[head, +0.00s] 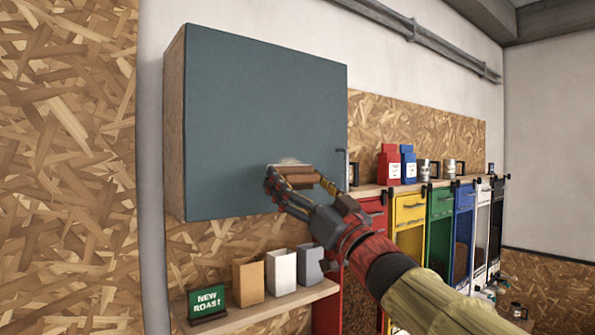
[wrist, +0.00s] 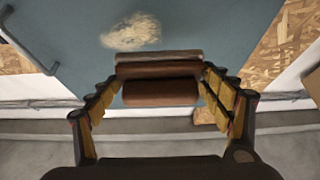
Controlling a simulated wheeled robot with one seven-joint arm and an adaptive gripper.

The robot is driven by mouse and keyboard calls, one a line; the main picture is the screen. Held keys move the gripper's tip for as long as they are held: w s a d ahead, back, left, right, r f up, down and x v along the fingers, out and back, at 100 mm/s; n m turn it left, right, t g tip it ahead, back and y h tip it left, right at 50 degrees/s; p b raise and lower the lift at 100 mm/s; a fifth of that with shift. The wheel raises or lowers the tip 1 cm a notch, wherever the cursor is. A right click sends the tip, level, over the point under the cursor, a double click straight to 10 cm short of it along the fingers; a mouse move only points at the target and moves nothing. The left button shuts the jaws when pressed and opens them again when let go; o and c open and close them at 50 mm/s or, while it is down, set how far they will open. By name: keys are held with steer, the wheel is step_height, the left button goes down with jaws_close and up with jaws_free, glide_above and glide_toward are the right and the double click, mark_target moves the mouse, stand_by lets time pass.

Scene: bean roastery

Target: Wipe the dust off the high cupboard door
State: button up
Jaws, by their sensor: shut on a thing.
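The high cupboard door (head: 262,110) is a flat blue-grey panel, and it fills much of the wrist view (wrist: 200,28). A pale beige dust patch (wrist: 131,31) lies on it; in the head view only a thin strip of it (head: 289,162) shows above the held block. My gripper (head: 300,184) is shut on a brown block-shaped wiper (wrist: 160,93) with a paler far edge. The wiper is at the lower right part of the door, just below the dust; I cannot tell if it touches the door. It hides part of the patch in the head view.
A door handle (wrist: 30,42) stands out at the door's edge. Below the cupboard, a shelf (head: 262,309) holds bags and a "NEW ROAST" sign (head: 207,302). To the right, a ledge bears red and blue bags and mugs above coloured bins (head: 410,212).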

steer(key=shift+a+r, duration=0.1)
steer(key=shift+r, duration=0.1)
steer(key=shift+w+a+p, duration=0.2)
steer(key=shift+w+a, duration=0.35)
steer(key=shift+w, duration=0.25)
steer(key=shift+w+a+p, duration=0.25)
steer(key=shift+w+a, duration=0.25)
steer(key=shift+w, duration=0.35)
steer(key=shift+w+a+p, duration=0.2)
steer(key=shift+w+a, duration=0.35)
steer(key=shift+w, duration=0.25)
steer(key=shift+w+a, duration=0.5)
steer(key=shift+w, duration=0.25)
steer(key=shift+d, duration=0.1)
steer(key=shift+w+d+p, duration=0.35)
steer(key=shift+w+d, duration=0.2)
steer(key=shift+d, duration=0.25)
steer(key=shift+w+d+p, duration=0.3)
steer(key=shift+w+d, duration=0.2)
steer(key=shift+d, duration=0.3)
steer(key=w+d+p, duration=0.2)
steer(key=w+d, duration=0.2)
steer(key=d, duration=0.1)
steer(key=shift+d, duration=0.4)
steer(key=shift+f, duration=0.1)
